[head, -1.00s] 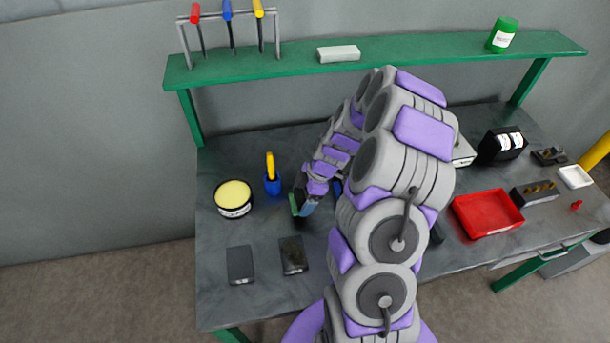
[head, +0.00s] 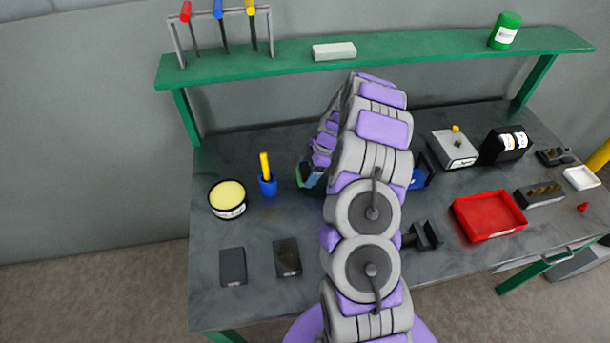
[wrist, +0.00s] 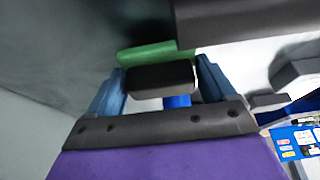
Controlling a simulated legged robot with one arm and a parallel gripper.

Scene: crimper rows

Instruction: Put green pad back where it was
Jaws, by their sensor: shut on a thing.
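The green pad (wrist: 145,54) shows in the wrist view as a green strip along a dark block (wrist: 160,79), which sits between the two fingers. My gripper (wrist: 163,84) is shut on this piece. In the head view a small green edge of the pad (head: 302,174) shows beside my gripper (head: 311,181), over the middle of the bench; my arm hides most of it. Whether the pad touches anything below cannot be told. Two dark flat blocks, one at the left (head: 233,266) and one to its right (head: 287,257), lie at the bench's front left.
A tin with a yellow top (head: 228,197) and a blue cup with a yellow handle (head: 267,184) stand left of my gripper. A black stand (head: 424,236), a blue item (head: 418,178) and a red tray (head: 490,216) are to the right. A green shelf (head: 400,47) spans the back.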

